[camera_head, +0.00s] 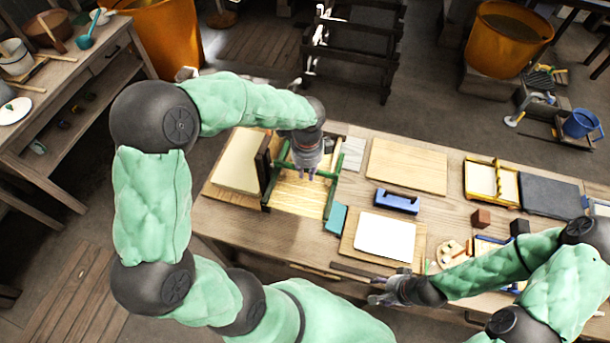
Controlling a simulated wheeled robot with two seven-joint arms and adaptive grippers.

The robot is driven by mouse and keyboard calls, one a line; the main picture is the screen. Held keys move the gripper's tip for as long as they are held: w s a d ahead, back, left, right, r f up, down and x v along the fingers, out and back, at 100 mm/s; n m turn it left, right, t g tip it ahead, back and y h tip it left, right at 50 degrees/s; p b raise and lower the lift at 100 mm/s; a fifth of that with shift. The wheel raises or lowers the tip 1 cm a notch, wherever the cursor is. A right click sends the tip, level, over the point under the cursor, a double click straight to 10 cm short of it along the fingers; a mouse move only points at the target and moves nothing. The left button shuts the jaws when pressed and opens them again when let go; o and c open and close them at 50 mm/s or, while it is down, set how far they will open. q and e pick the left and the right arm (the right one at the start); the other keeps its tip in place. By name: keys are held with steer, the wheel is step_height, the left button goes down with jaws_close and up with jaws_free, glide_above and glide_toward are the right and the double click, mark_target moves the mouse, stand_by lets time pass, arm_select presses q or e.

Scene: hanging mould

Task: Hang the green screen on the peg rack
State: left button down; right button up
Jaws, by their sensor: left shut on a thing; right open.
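The green screen (334,186) has green bars around a pale yellowish mesh and is at the left half of the workbench. My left gripper (306,175) reaches down over it and is shut on its green crossbar. The gripper hides part of that bar. Whether the screen touches the bench is unclear. A dark brown upright piece (262,166) stands close at its left side. I cannot tell whether this belongs to the peg rack; no pegs show clearly. My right gripper (380,298) is low at the bench's front edge, apart from the screen; its fingers are small and partly unclear.
A pale board (240,160) lies left of the screen. A teal block (336,218), white sheet on a board (385,236), blue tool (397,201) and wooden board (407,165) lie to its right. A dark wooden stand (350,50) is on the floor behind the bench.

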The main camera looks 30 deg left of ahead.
arm_select(q)
steer(key=shift+w+a, duration=0.25)
steer(key=shift+w, duration=0.75)
steer(key=shift+w+a, duration=0.2)
steer(key=shift+w, duration=0.8)
steer(key=shift+f, duration=0.7)
steer(key=c, duration=1.1)
jaws_free()
steer(key=shift+r, duration=0.1)
step_height(320, 180, up, 12)
